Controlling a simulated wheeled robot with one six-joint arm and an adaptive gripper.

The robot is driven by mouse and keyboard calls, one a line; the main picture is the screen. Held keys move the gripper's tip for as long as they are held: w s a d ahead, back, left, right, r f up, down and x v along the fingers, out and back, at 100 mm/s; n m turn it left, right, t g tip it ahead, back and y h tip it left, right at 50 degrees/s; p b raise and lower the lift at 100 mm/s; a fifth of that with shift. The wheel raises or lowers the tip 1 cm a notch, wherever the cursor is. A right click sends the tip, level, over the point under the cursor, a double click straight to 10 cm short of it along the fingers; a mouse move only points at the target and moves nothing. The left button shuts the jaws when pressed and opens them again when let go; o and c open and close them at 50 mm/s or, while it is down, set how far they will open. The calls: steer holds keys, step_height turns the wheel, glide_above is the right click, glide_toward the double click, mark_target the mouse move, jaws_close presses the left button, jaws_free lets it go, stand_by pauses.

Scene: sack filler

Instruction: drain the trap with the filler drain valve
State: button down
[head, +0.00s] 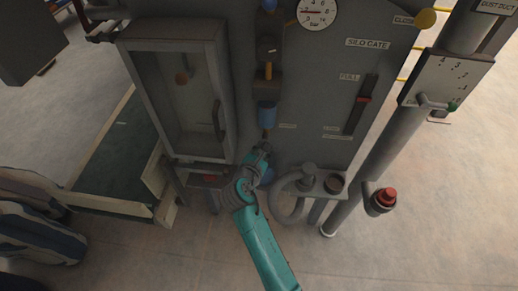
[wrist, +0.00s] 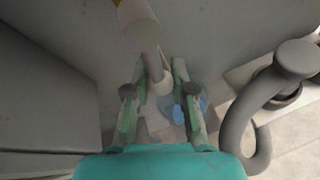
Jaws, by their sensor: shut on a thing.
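The trap is a blue bowl (head: 267,114) on the front of the grey panel, below a dark block with a yellow strip. A short drain valve (head: 265,133) hangs under it. In the wrist view the bowl's pale underside (wrist: 141,32) is at the top, and the valve stem (wrist: 153,62) comes down between my fingers. My gripper (head: 263,147) is just below the bowl; in the wrist view my gripper (wrist: 159,76) is shut on the stem. The fingers hide part of the valve, so I cannot tell how far it is turned.
A glazed door (head: 190,100) in a frame stands left of the trap. A curved grey hose (head: 281,205) is close on the right. A blue item (wrist: 178,115) shows below my fingers.

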steer(key=shift+d+n+h, duration=0.2)
steer(key=shift+n+h, duration=0.1)
stand_by(0.4)
steer(key=c, duration=0.9)
jaws_free()
steer(key=shift+c, duration=0.2)
steer(key=v, duration=1.2)
steer(key=shift+f, duration=0.15)
